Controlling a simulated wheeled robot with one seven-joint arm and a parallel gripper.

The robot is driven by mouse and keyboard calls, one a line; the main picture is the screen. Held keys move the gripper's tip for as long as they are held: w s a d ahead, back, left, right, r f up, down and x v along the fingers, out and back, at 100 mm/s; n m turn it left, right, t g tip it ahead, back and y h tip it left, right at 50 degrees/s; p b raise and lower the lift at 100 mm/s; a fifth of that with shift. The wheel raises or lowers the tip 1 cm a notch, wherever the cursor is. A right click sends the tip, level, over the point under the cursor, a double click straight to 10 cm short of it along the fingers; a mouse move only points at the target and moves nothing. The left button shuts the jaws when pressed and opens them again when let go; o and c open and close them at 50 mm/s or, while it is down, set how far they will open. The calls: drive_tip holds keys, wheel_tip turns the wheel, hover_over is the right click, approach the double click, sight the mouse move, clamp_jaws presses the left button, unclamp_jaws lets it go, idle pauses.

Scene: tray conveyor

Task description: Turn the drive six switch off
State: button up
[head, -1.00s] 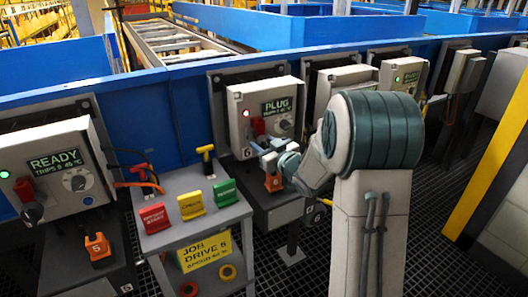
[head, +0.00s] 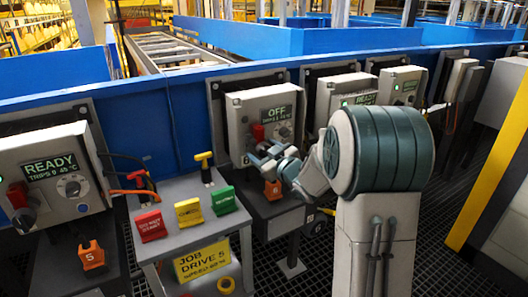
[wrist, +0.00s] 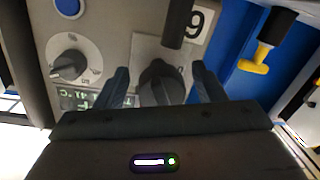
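The drive six box (head: 240,112) is a pale grey box on the blue conveyor side, with a display (head: 279,113) reading OFF. A red part (head: 258,132) shows on its front, just above my gripper (head: 272,158). In the wrist view, which is upside down, a dark rotary switch (wrist: 162,85) sits on a pale plate beside the number label (wrist: 196,24). My gripper (wrist: 162,92) has its fingers apart, one on each side of this switch; small gaps seem to show. A grey round dial (wrist: 70,62) is to the left there.
The drive five box (head: 50,175) reads READY. A yellow post (head: 490,175) stands at right.

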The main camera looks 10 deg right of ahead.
drive_tip(key=p+v, duration=0.1)
drive_tip(key=v, duration=1.2)
drive_tip(key=shift+s, duration=0.35)
drive_tip(key=w+a+m, duration=0.1)
drive_tip(key=w+m, duration=0.1)
drive_tip(key=w, duration=0.2)
drive_tip(key=w+a+m+h+b, duration=0.1)
drive_tip(key=w+a+m, duration=0.1)
drive_tip(key=w, duration=0.2)
drive_tip(key=w+a+m+t+h, duration=0.1)
drive_tip(key=w+a+m, duration=0.1)
drive_tip(key=w, duration=0.2)
drive_tip(key=shift+w+f+m, duration=0.1)
drive_tip(key=shift+w+m, duration=0.05)
drive_tip(key=shift+m, duration=0.15)
drive_tip(key=shift+c, duration=0.3)
drive_tip(key=shift+b, duration=0.35)
drive_tip(key=c, duration=0.9)
